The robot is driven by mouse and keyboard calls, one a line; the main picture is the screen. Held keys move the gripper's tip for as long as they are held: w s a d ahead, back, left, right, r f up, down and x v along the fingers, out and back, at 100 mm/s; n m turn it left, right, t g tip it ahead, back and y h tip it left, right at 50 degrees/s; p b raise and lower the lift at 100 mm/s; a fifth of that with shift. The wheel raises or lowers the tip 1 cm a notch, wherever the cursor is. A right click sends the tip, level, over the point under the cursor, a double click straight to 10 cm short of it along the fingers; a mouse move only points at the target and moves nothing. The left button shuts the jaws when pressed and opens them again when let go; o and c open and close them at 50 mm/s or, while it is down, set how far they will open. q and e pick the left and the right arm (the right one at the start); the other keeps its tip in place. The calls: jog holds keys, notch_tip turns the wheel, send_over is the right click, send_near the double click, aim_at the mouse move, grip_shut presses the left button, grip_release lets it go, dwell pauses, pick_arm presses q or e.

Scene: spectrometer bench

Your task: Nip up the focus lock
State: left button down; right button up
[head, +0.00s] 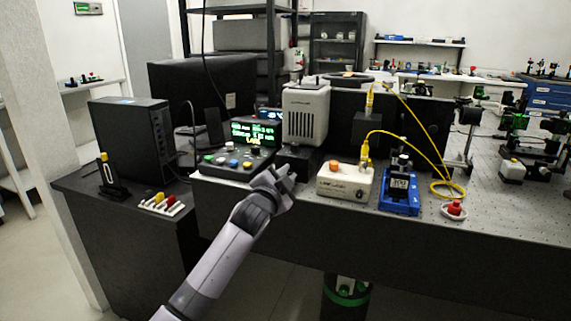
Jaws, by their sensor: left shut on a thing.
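My left gripper (284,178) reaches in from the lower left and is at the front of the black base (298,157) under the white vented instrument head (306,115). It is shut on a small part there, which looks to be the focus lock. The fingers hide that part, so its shape and turn cannot be told. My right gripper is not in view.
A control box with a green-lit screen (253,133) stands close to the left of the gripper. A cream box (345,182) with an orange knob, a blue meter (399,194) and a red-topped button (454,209) stand to the right. A yellow cable (408,134) arches over the bench.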

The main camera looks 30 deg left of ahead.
pick_arm(q)
jog(key=m+p, duration=0.2)
jog(key=m, duration=0.1)
jog(key=shift+r, duration=0.15)
jog(key=m+p, duration=0.2)
jog(key=m, duration=0.1)
jog(key=shift+m, duration=0.3)
jog(key=m+p, duration=0.1)
jog(key=m, duration=0.1)
jog(key=shift+m, duration=0.4)
jog(key=m+p, duration=0.2)
jog(key=m, duration=0.2)
jog(key=shift+m+p, duration=0.75)
jog(key=shift+m, duration=0.85)
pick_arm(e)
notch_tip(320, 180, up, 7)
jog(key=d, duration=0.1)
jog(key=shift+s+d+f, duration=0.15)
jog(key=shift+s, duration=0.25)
pick_arm(q)
jog(key=c, duration=1.1)
grip_release()
